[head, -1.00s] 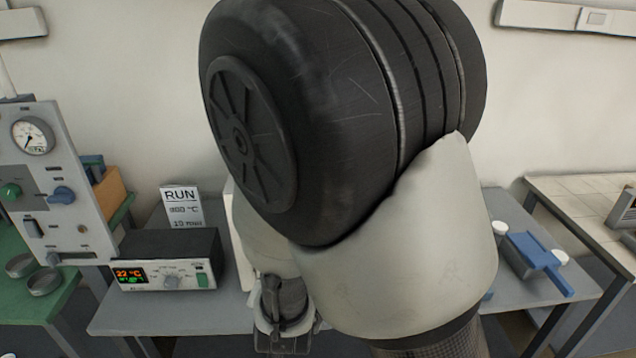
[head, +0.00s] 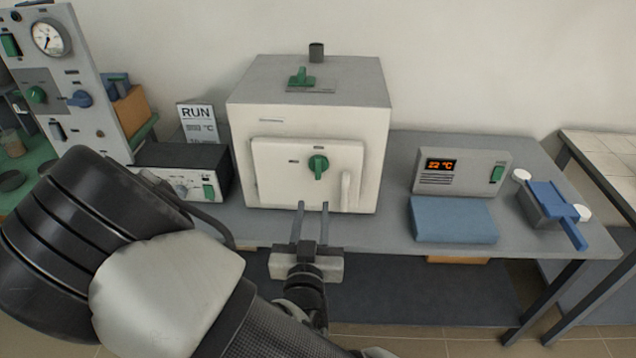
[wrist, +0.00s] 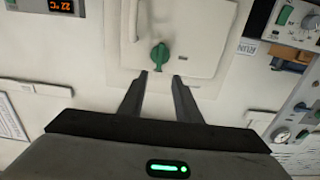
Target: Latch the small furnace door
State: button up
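The small furnace (head: 300,125) is a cream box on the grey table, with its door (head: 290,165) flat against the front, apparently closed. A green knob-like latch (head: 318,166) sits near the door's upper middle, and a pale vertical handle (head: 346,188) is at its right. My gripper (head: 312,208) is open and empty, its two fingers pointing at the door just below the green latch. In the wrist view the green latch (wrist: 159,56) shows just beyond the gap between the parted fingertips (wrist: 162,76). I cannot tell whether the latch is engaged.
A black controller box (head: 182,170) and a RUN sign (head: 198,118) stand left of the furnace. A grey display unit (head: 462,172), a blue pad (head: 453,220) and a blue tray with a handle (head: 552,202) are to the right. A gauge panel (head: 70,80) stands far left.

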aim_at(318, 168)
jog(key=w+b, duration=0.8)
jog(key=w, duration=0.1)
jog(key=w+b, duration=0.4)
jog(key=shift+w+d, duration=0.25)
grip_shut()
